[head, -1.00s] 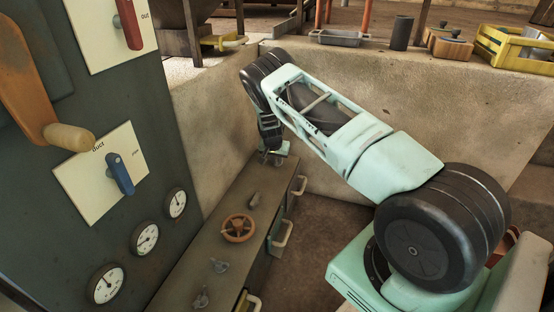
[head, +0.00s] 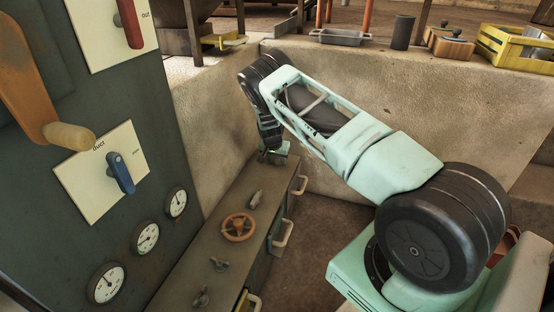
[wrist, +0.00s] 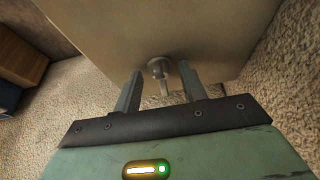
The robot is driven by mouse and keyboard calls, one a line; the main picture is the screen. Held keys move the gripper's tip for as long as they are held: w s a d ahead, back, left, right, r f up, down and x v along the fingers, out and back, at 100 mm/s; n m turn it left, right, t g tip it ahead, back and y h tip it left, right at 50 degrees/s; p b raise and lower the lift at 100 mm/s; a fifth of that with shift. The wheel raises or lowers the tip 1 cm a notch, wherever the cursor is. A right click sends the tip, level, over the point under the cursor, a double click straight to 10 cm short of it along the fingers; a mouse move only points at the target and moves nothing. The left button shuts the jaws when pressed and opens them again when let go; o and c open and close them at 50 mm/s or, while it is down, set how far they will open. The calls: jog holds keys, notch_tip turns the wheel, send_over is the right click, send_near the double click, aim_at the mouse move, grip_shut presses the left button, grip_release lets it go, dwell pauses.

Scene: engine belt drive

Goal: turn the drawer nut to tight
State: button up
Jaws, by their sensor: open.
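A small grey metal nut (wrist: 158,68) with a narrow wing pointing down shows in the wrist view, on a plain beige surface. My gripper (wrist: 161,72) is open, with one finger left of the nut and one right of it. The nut appears between the fingertips with gaps on both sides; I cannot tell how deep it sits between them. In the head view my gripper (head: 272,157) is over the far end of the narrow bench top (head: 190,257), and the nut there is hidden by my arm.
The bench also carries a small grey fitting (head: 255,199), an orange handwheel (head: 238,227) and wing nuts (head: 219,265) nearer. Drawer handles (head: 284,236) stick out on its right side. A dark panel (head: 120,225) with gauges and levers rises at left; a stone wall (head: 215,125) stands behind.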

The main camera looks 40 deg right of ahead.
jog(key=p+v, duration=0.6)
jog(key=v, duration=1.1)
jog(key=shift+p, duration=0.3)
jog(key=shift+s+a+r, duration=0.1)
